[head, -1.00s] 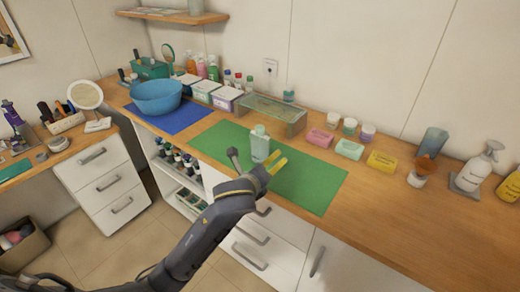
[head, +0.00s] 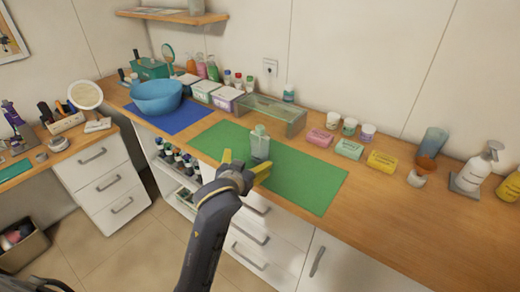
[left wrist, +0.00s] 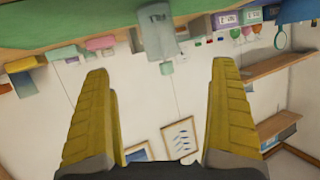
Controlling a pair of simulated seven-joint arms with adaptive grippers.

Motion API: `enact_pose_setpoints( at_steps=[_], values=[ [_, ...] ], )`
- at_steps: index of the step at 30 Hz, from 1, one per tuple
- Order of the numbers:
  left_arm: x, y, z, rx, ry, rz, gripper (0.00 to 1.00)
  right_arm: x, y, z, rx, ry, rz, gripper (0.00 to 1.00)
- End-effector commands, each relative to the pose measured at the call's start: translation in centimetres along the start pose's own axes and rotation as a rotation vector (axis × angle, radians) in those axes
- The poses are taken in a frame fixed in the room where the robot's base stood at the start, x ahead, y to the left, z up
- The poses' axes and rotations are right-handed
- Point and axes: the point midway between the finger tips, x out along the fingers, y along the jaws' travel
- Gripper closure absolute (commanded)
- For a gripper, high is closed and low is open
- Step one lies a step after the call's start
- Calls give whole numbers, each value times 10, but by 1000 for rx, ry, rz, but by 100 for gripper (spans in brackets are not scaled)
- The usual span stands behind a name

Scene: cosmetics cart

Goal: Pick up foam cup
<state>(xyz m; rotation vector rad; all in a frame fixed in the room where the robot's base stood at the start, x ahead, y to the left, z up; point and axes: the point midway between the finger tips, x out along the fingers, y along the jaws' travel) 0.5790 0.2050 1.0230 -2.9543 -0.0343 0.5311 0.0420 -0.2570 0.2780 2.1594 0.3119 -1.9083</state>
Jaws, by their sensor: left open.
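A pale grey-green bottle-like container (head: 260,146) stands upright on the green mat (head: 312,186). It shows upside down at the top of the left wrist view (left wrist: 158,38). My left gripper (head: 246,166) has yellow fingers spread open at the mat's front edge, just in front of the container and apart from it. In the left wrist view the open jaws (left wrist: 160,68) have nothing between them, and the container lies beyond the tips. My right gripper is out of view.
A clear tray (head: 272,118) stands behind the mat. Small pink (head: 320,138), mint (head: 349,149) and yellow (head: 382,161) boxes line the counter to its right. A blue bowl (head: 157,97) sits on the blue mat. The mat's right part is clear.

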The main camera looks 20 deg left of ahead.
Motion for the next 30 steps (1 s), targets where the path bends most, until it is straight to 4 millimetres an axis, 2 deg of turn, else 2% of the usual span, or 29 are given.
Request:
enact_pose_setpoints(
  at_steps=[6,10,24,30],
  values=[
    [1,0,-1,-132,3,1,7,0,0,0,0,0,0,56],
    [11,0,-1,-151,2,2,7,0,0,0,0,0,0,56],
    [93,0,-1,-148,1,0,7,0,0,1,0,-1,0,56],
    [115,1,0,-150,1,2,7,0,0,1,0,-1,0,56]
  ],
)
